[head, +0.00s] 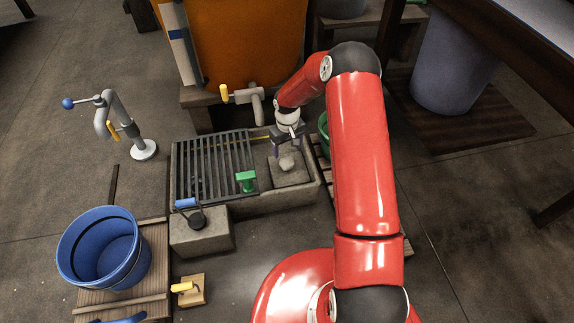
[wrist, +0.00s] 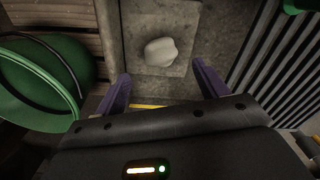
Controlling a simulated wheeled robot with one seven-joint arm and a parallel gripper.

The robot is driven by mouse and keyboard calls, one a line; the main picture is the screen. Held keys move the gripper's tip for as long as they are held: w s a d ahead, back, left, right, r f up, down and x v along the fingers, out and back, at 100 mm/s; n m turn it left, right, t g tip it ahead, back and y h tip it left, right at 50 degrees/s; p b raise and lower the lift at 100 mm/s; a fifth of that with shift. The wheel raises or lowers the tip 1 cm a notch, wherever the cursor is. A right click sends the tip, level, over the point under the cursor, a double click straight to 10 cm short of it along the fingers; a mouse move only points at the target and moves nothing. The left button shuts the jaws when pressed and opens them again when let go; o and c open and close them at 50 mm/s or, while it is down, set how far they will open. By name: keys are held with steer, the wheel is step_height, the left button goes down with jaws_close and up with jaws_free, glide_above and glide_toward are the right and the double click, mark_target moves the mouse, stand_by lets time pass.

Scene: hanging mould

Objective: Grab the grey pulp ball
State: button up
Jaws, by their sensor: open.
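The grey pulp ball (wrist: 161,52) is a pale, lumpy blob on a square grey stone slab in the wrist view. In the head view the pulp ball (head: 287,162) shows just below my gripper (head: 287,146). In the wrist view my gripper (wrist: 160,88) is open, with its two purple fingers well apart. The ball lies beyond the fingertips, roughly centred between them, and nothing is held. The exact height of the fingers above the slab is hard to tell.
A stone trough (head: 262,205) surrounds the slab, with a dark metal grate (head: 215,165) and a green block (head: 246,181) beside it. A green bucket (wrist: 40,85) stands close on the other side. A pipe tap (head: 245,96) sticks out behind my gripper.

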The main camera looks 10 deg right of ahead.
mark_target(287, 160)
steer(key=f, duration=0.3)
steer(key=f+b, duration=0.1)
steer(key=f, duration=0.5)
steer(key=shift+w+f, duration=0.25)
steer(key=shift+w, duration=0.1)
steer(key=c, duration=1.1)
steer(key=shift+r, duration=0.15)
